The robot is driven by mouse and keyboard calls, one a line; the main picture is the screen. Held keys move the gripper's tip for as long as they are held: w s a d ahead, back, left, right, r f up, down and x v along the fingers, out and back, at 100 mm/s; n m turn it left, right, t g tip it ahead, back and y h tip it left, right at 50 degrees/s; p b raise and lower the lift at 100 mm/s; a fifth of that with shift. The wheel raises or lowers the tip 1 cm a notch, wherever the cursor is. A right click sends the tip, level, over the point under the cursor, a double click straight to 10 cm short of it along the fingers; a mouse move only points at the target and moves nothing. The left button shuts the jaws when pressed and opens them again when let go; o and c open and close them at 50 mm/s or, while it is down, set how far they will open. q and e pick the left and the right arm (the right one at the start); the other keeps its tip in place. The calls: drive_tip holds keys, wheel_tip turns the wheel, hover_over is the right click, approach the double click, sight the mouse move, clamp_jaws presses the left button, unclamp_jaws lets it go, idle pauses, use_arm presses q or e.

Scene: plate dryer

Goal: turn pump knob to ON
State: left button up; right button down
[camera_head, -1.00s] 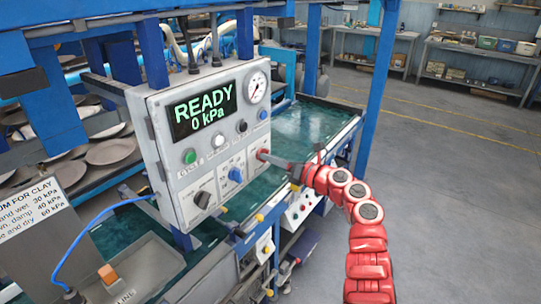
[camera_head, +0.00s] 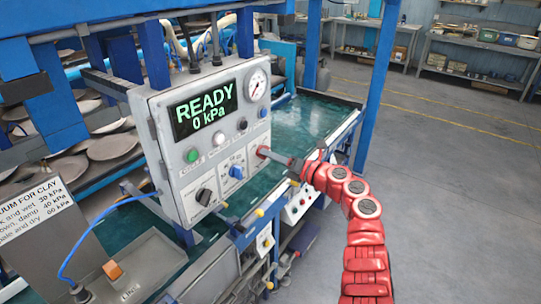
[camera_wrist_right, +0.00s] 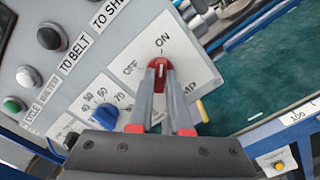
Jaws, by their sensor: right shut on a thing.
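The red pump knob (camera_head: 262,151) is at the lower right of the grey control panel (camera_head: 181,185). In the right wrist view the red knob (camera_wrist_right: 158,64) has a white mark that runs roughly toward the ON label (camera_wrist_right: 162,40); the OFF label (camera_wrist_right: 130,68) is to its left. My right gripper (camera_head: 270,154) reaches in from the right, its two grey fingers shut on the knob, one on each side. The fingers hide part of the knob and of the PUMP label. The panel display (camera_head: 203,105) reads READY, 0 kPa. My left gripper is not in view.
A blue knob (camera_head: 236,172) and a black knob (camera_head: 204,196) sit left of the pump knob. Green, white and blue buttons and a gauge (camera_head: 255,86) are above. A blue post (camera_head: 376,85) stands behind my right arm. Open floor lies to the right.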

drive_tip(key=c, duration=0.9)
unclamp_jaws()
drive_tip(key=shift+o, duration=0.2)
drive_tip(key=shift+d, duration=0.1)
drive_tip(key=b+v, duration=0.5)
drive_tip(key=v, duration=1.2)
drive_tip(key=shift+s, duration=0.1)
